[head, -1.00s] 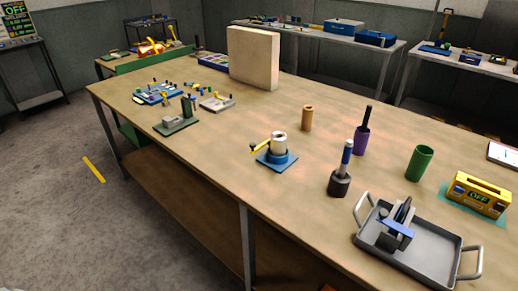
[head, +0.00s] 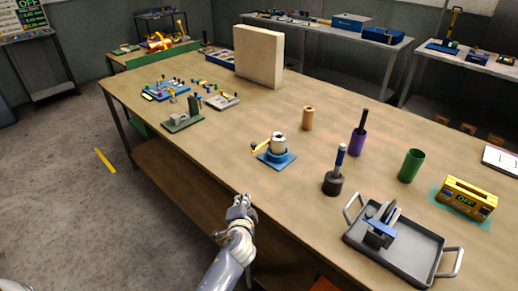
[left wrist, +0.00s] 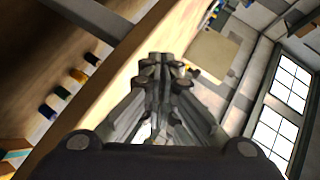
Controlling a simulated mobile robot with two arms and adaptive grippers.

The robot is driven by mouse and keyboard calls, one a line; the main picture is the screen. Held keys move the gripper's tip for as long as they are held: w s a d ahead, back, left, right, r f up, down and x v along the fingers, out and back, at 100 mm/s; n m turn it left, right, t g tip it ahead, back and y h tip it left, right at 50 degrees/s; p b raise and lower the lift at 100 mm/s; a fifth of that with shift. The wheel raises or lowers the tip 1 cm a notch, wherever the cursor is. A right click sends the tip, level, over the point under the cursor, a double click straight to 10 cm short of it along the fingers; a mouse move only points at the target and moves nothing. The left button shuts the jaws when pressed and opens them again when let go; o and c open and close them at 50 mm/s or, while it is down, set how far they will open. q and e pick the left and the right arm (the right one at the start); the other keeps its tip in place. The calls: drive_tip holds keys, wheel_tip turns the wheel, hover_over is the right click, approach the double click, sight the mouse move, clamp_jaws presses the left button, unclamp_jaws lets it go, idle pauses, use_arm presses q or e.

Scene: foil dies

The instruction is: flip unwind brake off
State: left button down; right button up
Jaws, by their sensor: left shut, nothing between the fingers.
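A small unwind stand with a blue square base (head: 276,160) sits on the table. It carries a white roll (head: 279,144) and a yellow lever (head: 262,147) with a dark knob pointing left. My left gripper (head: 242,199) is at the table's front edge, in front of and lower left of the stand in the picture, apart from it. It is shut and empty, and its fingers also show in the left wrist view (left wrist: 160,60). My right gripper is not in view.
Right of the stand are a brown cylinder (head: 307,118), a dark holder with a blue-handled tool (head: 333,182), a green cup (head: 411,165) and a grey tray (head: 411,262). A green-grey fixture (head: 183,121) stands left. The wood between is clear.

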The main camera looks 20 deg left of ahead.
use_arm(q)
drive_tip(key=w+d+r+m+t+h, duration=0.1)
drive_tip(key=w+d+r+m+t, duration=0.2)
drive_tip(key=w+r+m, duration=0.2)
drive_tip(key=w+r, duration=0.1)
drive_tip(key=w, duration=0.2)
drive_tip(key=shift+w+d+r, duration=0.25)
drive_tip(key=shift+d+r, duration=0.15)
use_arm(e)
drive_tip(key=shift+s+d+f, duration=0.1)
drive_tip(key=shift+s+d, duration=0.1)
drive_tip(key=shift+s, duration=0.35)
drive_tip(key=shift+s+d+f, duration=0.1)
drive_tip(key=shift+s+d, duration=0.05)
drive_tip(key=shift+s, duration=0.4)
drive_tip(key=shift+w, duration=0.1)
